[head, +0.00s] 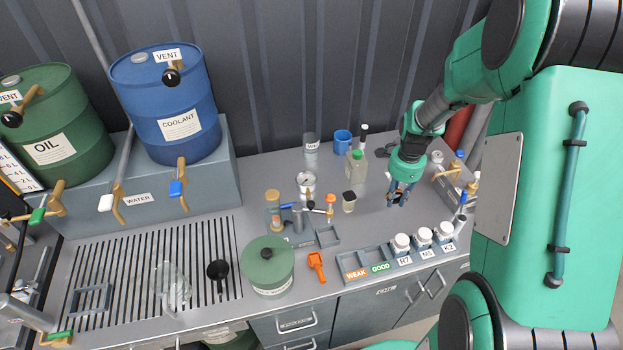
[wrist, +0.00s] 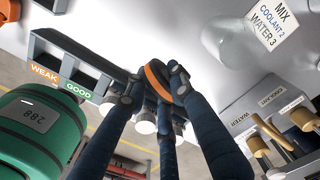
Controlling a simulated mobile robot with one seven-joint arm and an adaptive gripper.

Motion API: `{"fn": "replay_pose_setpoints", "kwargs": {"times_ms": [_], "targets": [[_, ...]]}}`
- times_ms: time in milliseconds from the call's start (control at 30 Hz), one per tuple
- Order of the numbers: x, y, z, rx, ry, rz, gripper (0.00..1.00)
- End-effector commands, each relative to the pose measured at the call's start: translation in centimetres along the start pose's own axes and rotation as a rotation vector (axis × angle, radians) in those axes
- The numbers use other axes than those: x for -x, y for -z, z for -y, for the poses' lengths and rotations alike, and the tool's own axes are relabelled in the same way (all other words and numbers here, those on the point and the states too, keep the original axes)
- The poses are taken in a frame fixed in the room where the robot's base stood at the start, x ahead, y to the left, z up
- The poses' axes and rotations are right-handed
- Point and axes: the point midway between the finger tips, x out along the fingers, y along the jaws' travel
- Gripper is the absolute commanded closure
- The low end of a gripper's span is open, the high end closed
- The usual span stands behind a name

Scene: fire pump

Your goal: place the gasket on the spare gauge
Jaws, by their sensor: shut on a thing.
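My gripper (head: 398,197) is over the right part of the bench, fingers pointing down, left of the valve stand. In the wrist view its dark fingers (wrist: 158,86) are closed around a dark round piece with an orange edge, which I take to be the gasket (wrist: 155,79). The fingers hide part of it, and it is hard to make out in the head view. A round white-faced gauge (head: 306,179), likely the spare gauge, is at the middle of the bench, left of my gripper and apart from it.
Near the gauge are a small jar (head: 349,201), a green-capped bottle (head: 356,165), a blue mug (head: 342,142) and a clear cup (head: 311,145). The WEAK/GOOD rack (head: 376,254) with white-lidded jars lines the front edge. Bare bench lies between gripper and small jar.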

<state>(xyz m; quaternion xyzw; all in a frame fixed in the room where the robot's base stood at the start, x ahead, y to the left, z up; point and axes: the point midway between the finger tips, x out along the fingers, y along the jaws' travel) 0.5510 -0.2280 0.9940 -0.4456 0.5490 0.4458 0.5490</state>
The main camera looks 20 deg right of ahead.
Motion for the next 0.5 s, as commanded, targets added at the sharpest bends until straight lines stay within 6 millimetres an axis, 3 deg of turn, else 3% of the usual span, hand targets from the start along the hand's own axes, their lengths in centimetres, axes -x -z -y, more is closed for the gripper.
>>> {"fn": "replay_pose_setpoints", "kwargs": {"times_ms": [267, 500], "targets": [[0.3, -6.1, 1.5, 0.056, 0.002, 0.000, 0.94], [0.2, -12.6, 2.3, 0.112, 0.003, 0.000, 0.94]]}}
